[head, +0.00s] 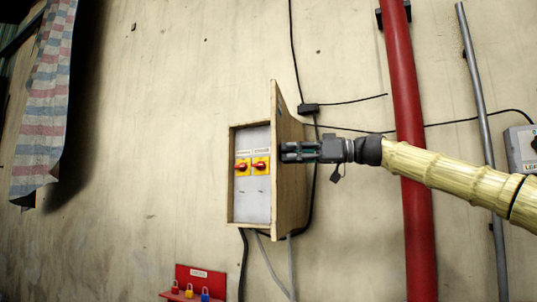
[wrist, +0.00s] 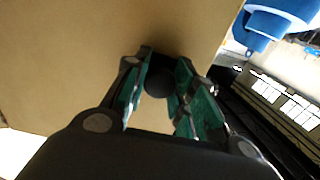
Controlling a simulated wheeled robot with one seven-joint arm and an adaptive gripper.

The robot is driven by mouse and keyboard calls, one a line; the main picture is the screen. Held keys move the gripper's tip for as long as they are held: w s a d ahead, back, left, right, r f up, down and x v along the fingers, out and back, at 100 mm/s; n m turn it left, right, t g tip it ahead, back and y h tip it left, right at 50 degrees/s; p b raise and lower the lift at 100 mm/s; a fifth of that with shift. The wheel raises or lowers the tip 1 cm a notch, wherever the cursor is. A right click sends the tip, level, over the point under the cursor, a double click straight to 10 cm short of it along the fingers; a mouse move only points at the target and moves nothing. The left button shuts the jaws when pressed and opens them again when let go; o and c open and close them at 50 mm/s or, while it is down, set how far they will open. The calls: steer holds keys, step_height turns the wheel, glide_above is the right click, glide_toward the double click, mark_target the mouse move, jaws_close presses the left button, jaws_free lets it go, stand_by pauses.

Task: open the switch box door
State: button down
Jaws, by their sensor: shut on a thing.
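The switch box (head: 251,210) is a wooden box on the wall, and its grey inner panel with two red rotary switches (head: 251,167) on yellow plates is in plain view. Its wooden door (head: 288,195) stands swung out from the box along the right side. My gripper (head: 284,152) reaches in from the right against the door's outer face. In the wrist view the tan door face (wrist: 90,50) fills much of the picture. A round black knob (wrist: 159,82) on it sits between the green-padded fingers, which are shut on it.
A red vertical pipe (head: 412,150) and a thin grey pipe (head: 483,130) run down the wall behind my arm. Black cables cross the wall around the box. A red rack with padlocks (head: 199,284) is below left. A striped cloth (head: 42,110) hangs at left.

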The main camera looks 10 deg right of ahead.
steer(key=shift+s+d, duration=0.1)
steer(key=shift+d, duration=0.35)
steer(key=c, duration=1.1)
jaws_free()
steer(key=shift+c, duration=0.2)
steer(key=v, duration=1.2)
steer(key=shift+w, duration=0.25)
steer(key=shift+d, duration=0.15)
